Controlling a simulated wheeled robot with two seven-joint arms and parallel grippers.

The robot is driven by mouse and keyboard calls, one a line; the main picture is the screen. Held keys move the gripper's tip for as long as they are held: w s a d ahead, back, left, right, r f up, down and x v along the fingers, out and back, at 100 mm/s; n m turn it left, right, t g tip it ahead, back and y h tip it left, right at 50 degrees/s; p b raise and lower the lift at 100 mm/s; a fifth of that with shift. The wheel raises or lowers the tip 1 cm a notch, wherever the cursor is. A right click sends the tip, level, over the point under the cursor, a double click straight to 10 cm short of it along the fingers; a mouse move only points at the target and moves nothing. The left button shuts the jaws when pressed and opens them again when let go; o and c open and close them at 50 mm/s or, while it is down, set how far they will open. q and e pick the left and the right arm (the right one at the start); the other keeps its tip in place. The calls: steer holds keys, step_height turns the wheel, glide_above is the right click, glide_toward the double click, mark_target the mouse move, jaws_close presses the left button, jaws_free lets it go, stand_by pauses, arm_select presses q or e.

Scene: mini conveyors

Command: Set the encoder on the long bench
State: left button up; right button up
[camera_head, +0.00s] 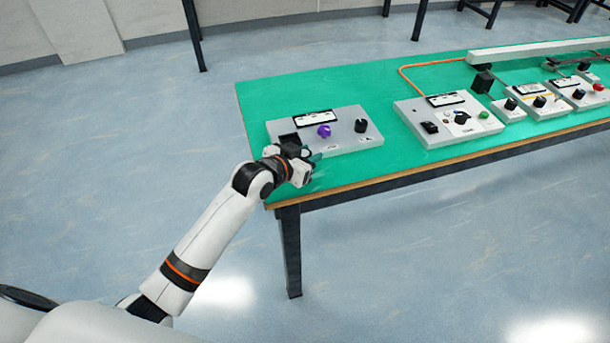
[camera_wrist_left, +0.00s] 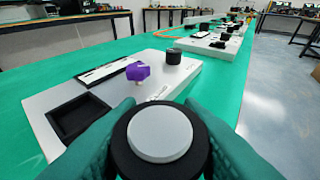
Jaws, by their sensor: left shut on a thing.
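A light grey panel (camera_head: 345,140) lies on the green top of the long bench (camera_head: 255,100), near its left end. It carries a purple knob (camera_head: 323,131), a black knob (camera_head: 361,126), a white display strip and a dark square recess. My left gripper (camera_head: 308,157) is at the panel's front left. In the left wrist view its green fingers are shut on a round black knob with a grey cap (camera_wrist_left: 160,132), which looks like the encoder. The fingers hide its lower part, and I cannot tell whether it is fixed to the panel. My right gripper is not in view.
A second grey panel (camera_head: 450,118) and several smaller control boxes stand farther right on the bench, with an orange cable (camera_head: 415,67) behind. The bench's wooden front edge (camera_head: 420,170) runs just below my left gripper. Green surface behind the first panel is clear.

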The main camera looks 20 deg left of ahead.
arm_select(q)
steer(key=shift+f, duration=0.65)
step_height(320, 180, down, 3)
steer(key=shift+f+b, duration=0.15)
steer(key=shift+b, duration=0.15)
steer(key=shift+f, duration=0.15)
steer(key=o, duration=0.7)
steer(key=shift+o, duration=0.2)
